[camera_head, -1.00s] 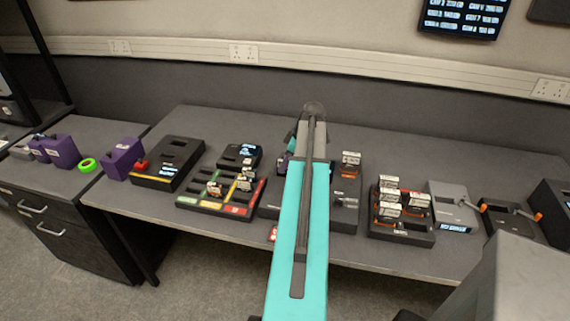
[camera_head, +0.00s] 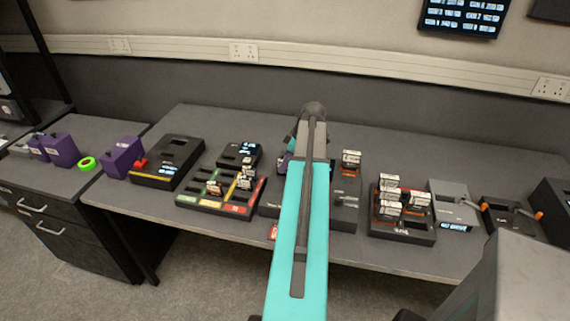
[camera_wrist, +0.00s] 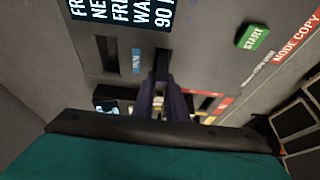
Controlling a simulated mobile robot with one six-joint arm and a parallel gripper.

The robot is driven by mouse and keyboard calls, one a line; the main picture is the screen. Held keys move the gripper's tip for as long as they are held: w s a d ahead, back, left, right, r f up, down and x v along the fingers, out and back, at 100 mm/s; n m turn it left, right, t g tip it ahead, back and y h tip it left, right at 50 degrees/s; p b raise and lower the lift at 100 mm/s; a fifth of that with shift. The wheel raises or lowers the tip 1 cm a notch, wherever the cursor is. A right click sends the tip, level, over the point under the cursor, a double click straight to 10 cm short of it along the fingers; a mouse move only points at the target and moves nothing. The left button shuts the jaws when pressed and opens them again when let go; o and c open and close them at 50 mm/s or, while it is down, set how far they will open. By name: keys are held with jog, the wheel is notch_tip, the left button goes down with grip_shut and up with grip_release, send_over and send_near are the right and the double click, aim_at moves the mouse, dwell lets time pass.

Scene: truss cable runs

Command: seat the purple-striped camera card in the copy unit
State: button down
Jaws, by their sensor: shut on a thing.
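The copy unit (camera_wrist: 205,45) is a dark grey panel with a lit display (camera_wrist: 120,10), a green START button (camera_wrist: 253,37) and a red MODE COPY label (camera_wrist: 298,36). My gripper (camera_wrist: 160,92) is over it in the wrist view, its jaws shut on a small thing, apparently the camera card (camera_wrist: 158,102). Only a pale sliver of the card shows; no purple stripe can be made out. A dark slot (camera_wrist: 162,62) lies right at the fingertips. I cannot tell whether the card is in a slot. In the head view my arm hides the gripper and most of the unit.
Another dark slot (camera_wrist: 106,55) is to the left. In the head view, a tray with coloured rows (camera_head: 222,196) stands left of my arm and a card rack (camera_head: 402,232) right of it. A black box (camera_head: 168,160) and purple holder (camera_head: 122,157) are further left.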

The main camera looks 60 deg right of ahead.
jog(key=shift+f, duration=0.35)
dwell(0.3)
jog(key=c, duration=1.4)
grip_release()
jog(key=shift+r, duration=0.1)
jog(key=shift+s+r+p, duration=0.1)
jog(key=shift+r+p, duration=1.4)
jog(key=shift+r, duration=2.15)
